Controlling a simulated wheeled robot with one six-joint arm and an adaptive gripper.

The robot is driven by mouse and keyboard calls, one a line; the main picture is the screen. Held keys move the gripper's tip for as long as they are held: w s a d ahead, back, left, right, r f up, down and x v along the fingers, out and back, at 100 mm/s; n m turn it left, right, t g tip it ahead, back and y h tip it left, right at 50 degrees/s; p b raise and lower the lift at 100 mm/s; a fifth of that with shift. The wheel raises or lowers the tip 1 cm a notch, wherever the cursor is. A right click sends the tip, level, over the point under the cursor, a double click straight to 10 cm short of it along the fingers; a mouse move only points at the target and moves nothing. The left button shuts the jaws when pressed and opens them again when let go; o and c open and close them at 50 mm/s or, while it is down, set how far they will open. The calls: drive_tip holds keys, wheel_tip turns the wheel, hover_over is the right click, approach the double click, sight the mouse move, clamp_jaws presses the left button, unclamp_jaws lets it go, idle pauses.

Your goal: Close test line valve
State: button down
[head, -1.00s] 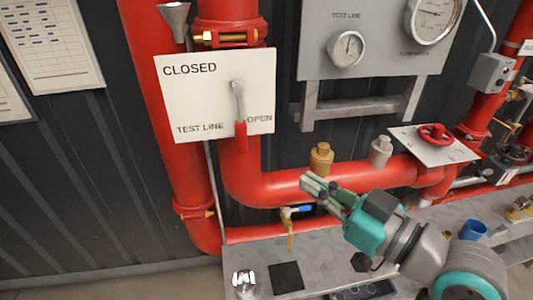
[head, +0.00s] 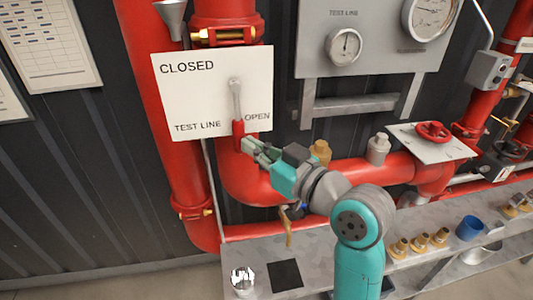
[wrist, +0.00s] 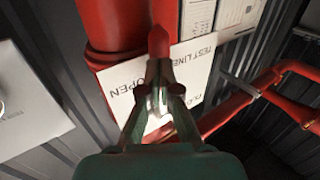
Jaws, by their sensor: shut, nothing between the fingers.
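The test line valve lever has a grey shaft and a red grip (head: 238,134). It hangs down from its pivot on the white sign plate (head: 190,90), with the grip beside the word OPEN; CLOSED is at the plate's upper left. My gripper (head: 247,146) is shut and empty, its fingertips at the lower end of the red grip. In the wrist view, the fingertips (wrist: 158,70) meet just below the red grip (wrist: 158,42), which runs away from them. I cannot tell whether they touch it.
A thick red pipe (head: 255,185) curves close behind my gripper. A brass fitting (head: 320,152) and a red handwheel (head: 433,131) are to the right. A grey gauge panel (head: 375,45) is above right. Below is a grey bench (head: 245,240) with several brass fittings and a blue cup (head: 470,228).

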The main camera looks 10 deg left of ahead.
drive_tip(key=shift+a, duration=0.25)
idle(0.3)
drive_tip(key=shift+a+m, duration=0.2)
drive_tip(key=shift+m, duration=0.1)
